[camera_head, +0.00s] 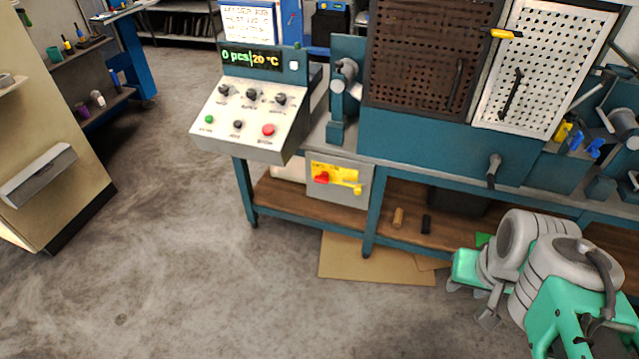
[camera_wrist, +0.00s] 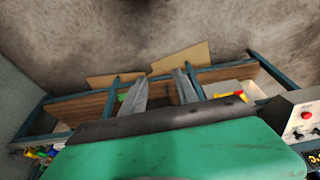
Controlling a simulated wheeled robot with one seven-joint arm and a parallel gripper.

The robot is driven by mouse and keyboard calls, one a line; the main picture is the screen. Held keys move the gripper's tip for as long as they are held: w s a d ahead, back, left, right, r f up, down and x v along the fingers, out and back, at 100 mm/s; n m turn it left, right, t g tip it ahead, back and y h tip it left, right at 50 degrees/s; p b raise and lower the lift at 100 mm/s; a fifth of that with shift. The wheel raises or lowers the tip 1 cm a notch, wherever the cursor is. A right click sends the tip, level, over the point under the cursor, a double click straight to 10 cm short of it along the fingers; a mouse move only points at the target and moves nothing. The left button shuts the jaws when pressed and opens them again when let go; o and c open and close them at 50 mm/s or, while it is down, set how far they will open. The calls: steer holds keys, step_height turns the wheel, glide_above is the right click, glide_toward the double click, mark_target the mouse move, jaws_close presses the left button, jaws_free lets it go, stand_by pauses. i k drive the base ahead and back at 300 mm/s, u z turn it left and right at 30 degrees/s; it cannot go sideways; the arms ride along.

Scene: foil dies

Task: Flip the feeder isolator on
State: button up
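The feeder isolator is a grey box (camera_head: 336,205) under the bench, left of centre in the head view. Its yellow plate (camera_head: 338,171) bears a red handle (camera_head: 321,178), which looks roughly horizontal. A small yellow part (camera_head: 356,188) sticks out at the plate's lower right. The wrist view shows a small yellow and red patch (camera_wrist: 224,94) right of my fingers, partly hidden by my gripper's body. My gripper (camera_wrist: 160,75) is open, with its two grey fingers apart and nothing between them. It is at the lower right in the head view, well away from the isolator.
A sloped control panel (camera_head: 252,112) with knobs and buttons overhangs above the isolator. A teal bench leg (camera_head: 376,215) stands to its right. Cardboard (camera_head: 365,262) lies on the floor in front. The floor (camera_head: 220,270) at left is clear.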

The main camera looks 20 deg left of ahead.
mark_target(323, 178)
steer(key=u, duration=0.5)
steer(key=i, duration=0.6)
steer(key=u, duration=1.45)
steer(key=i, duration=0.8)
steer(key=u, duration=0.75)
